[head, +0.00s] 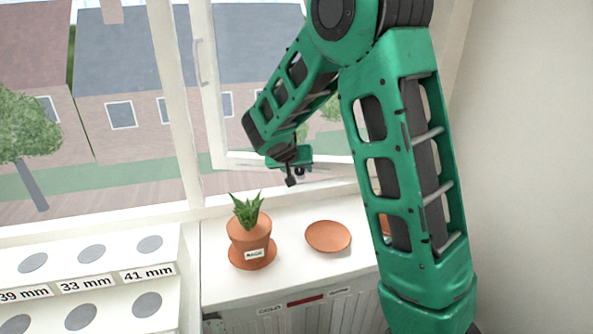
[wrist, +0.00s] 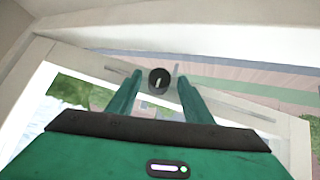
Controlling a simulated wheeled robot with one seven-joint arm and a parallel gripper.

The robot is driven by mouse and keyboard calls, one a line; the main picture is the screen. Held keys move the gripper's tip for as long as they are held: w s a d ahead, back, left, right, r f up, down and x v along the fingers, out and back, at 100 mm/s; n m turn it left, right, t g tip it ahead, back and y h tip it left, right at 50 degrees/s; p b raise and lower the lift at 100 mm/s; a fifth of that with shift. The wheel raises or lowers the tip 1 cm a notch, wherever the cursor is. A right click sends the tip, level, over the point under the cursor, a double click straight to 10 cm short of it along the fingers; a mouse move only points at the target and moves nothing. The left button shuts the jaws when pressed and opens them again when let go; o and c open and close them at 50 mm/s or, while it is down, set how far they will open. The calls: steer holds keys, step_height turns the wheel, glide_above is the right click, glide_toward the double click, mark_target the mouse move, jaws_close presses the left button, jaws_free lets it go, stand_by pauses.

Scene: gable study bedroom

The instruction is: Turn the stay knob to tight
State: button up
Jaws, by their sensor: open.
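The stay knob (wrist: 159,78) is a small black round knob with a pale mark on its face, seen in the wrist view near the window frame. My gripper (wrist: 159,76) is open, with one green finger on each side of the knob in that view. I see a gap on both sides, so the fingers do not appear to grip it. Whether the tips reach around it in depth, I cannot tell. In the head view my gripper (head: 291,175) is at the lower part of the open window sash (head: 215,110). The knob cannot be made out clearly there.
A potted plant (head: 249,234) stands on the sill (head: 290,281), left of an empty terracotta saucer (head: 328,236). A white stepped rack (head: 110,254) with grey discs and size labels is at lower left. A radiator (head: 295,315) is below the sill. A wall (head: 530,150) rises at right.

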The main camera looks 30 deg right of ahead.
steer(key=c, duration=1.1)
steer(key=shift+o, duration=0.2)
steer(key=m+y, duration=0.1)
steer(key=t+y, duration=0.1)
steer(key=shift+s+d+m+y, duration=0.2)
steer(key=shift+d+m+y, duration=0.1)
steer(key=shift+d+m, duration=0.1)
steer(key=shift+s+d+m+t+y, duration=0.1)
steer(key=shift+m+t+y, duration=0.25)
steer(key=shift+t+y, duration=0.25)
steer(key=shift+s+d+m+t+y, duration=0.1)
steer(key=shift+m+t+y, duration=0.25)
steer(key=shift+t+y, duration=0.2)
steer(key=shift+s+d+f+m+t+y, duration=0.1)
steer(key=shift+d+f+m+t+y, duration=0.1)
steer(key=shift+m+t+y, duration=0.75)
steer(key=shift+s+d+f+m+t+y, duration=0.1)
steer(key=shift+f+m+t+y, duration=0.1)
steer(key=shift+m+t+y, duration=0.7)
steer(key=shift+a, duration=0.15)
